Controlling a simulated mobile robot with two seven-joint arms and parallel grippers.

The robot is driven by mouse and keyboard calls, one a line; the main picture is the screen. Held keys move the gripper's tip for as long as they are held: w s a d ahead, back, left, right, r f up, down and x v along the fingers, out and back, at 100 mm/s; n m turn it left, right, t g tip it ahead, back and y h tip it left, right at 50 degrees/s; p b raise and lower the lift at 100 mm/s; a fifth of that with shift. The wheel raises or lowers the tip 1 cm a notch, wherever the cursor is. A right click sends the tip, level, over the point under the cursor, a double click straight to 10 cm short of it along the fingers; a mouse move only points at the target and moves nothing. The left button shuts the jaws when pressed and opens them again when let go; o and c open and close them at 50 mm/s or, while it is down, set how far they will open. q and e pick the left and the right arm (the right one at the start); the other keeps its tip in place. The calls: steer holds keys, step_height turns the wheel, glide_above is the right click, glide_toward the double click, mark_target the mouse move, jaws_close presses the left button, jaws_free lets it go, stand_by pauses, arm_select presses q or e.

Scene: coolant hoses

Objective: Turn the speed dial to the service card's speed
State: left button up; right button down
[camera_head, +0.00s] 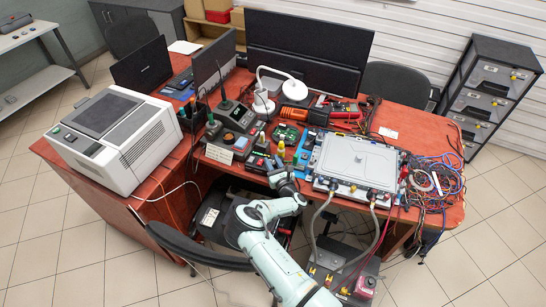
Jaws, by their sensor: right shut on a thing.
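My right arm comes up from the bottom of the picture, and its right gripper (274,168) is at the front edge of the red-brown desk. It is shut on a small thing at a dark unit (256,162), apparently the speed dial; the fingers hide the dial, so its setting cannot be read. A small white card (219,154), perhaps the service card, stands at the desk's front edge left of the gripper; its print is too small to read. My left gripper is out of view.
A large silver case (355,160) with hoses at its front lies right of the gripper. Tangled cables (434,180) cover the desk's right end. A white boxy machine (115,135) stands at left. A dark battery-like box (343,272) is on the floor below.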

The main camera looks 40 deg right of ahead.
steer(key=shift+w+r+n+y+p, duration=0.2)
steer(key=shift+n+y+p, duration=0.3)
steer(key=shift+n+y, duration=0.3)
steer(key=shift+s+f+t+y, duration=0.1)
steer(key=shift+t+y, duration=0.2)
steer(key=shift+y, duration=0.4)
steer(key=shift+n+y, duration=0.9)
steer(key=shift+y, duration=0.2)
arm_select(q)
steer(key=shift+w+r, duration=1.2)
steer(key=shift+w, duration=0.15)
arm_select(e)
steer(key=shift+s+n+y, duration=0.1)
steer(key=shift+n+y, duration=0.7)
steer(key=shift+y, duration=0.8)
